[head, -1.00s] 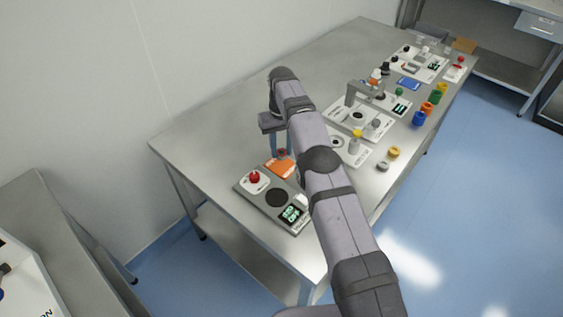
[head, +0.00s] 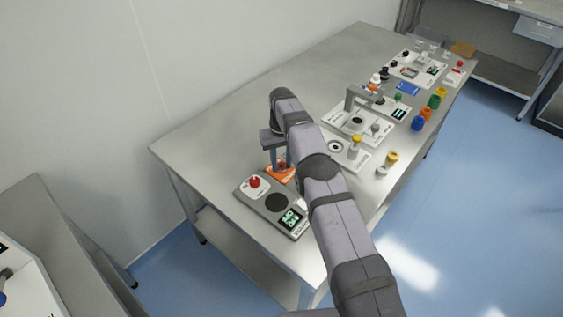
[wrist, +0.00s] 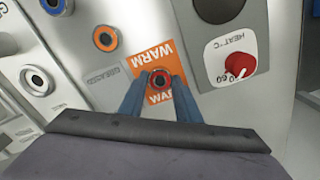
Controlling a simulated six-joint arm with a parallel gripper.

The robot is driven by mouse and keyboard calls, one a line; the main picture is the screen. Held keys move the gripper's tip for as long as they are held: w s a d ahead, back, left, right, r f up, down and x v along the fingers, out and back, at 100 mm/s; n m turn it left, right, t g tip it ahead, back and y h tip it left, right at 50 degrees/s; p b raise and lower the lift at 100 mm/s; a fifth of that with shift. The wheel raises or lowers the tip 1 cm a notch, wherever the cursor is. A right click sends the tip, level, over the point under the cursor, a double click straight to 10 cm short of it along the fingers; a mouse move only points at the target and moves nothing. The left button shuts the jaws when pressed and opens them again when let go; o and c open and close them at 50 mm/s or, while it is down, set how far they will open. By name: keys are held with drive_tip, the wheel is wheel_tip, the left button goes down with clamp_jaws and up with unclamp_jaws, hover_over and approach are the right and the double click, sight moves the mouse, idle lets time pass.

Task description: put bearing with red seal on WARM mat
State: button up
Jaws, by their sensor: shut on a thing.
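My gripper (wrist: 160,85) is shut on the bearing with the red seal (wrist: 159,80), a dark ring with a red face held between the two blue fingertips. The orange WARM mat (wrist: 147,56) lies under the fingertips, with its lettering on both sides of the bearing. In the head view my gripper (head: 279,166) is low over the WARM mat (head: 287,177), which is partly covered by my arm. I cannot tell whether the bearing touches the mat.
The grey heater unit (head: 251,197) with a red knob (head: 254,182) and a dark round plate (head: 276,202) sits beside the mat. Fixtures stand farther along the table.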

sight(282, 166)
drive_tip(key=o, duration=1.1)
drive_tip(key=shift+f, duration=0.1)
wheel_tip(282, 166, up, 12)
drive_tip(key=p, duration=0.5)
drive_tip(key=shift+p, duration=0.35)
drive_tip(key=shift+r, duration=0.25)
